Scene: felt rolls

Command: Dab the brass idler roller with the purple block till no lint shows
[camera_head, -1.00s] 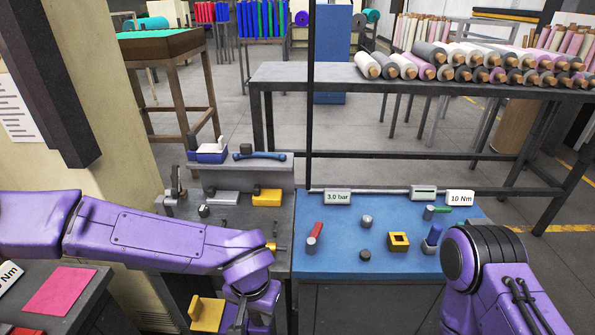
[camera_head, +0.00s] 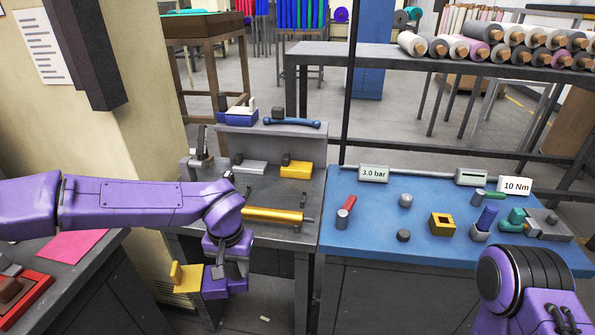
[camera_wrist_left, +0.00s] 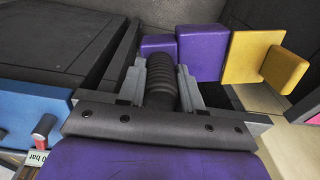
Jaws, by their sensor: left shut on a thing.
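The brass idler roller (camera_head: 273,215) lies across the grey bench in the head view, to the right of my left wrist. Its left end is partly behind my arm, and lint is too small to tell. My left gripper (camera_head: 222,266) is shut, left of and below the roller, apart from it. In the left wrist view the fingers (camera_wrist_left: 163,85) close around a dark ribbed grip. The purple block (camera_wrist_left: 200,52) shows beyond them, beside a yellow piece (camera_wrist_left: 255,55). In the head view the purple block (camera_head: 214,285) hangs beside the yellow piece (camera_head: 186,279). My right gripper is out of view.
The blue table (camera_head: 350,228) at the right carries small parts, including a yellow square block (camera_head: 442,224). A yellow block (camera_head: 296,170) and a blue bar (camera_head: 292,122) sit behind the roller. A red tray (camera_head: 30,300) stands at the lower left.

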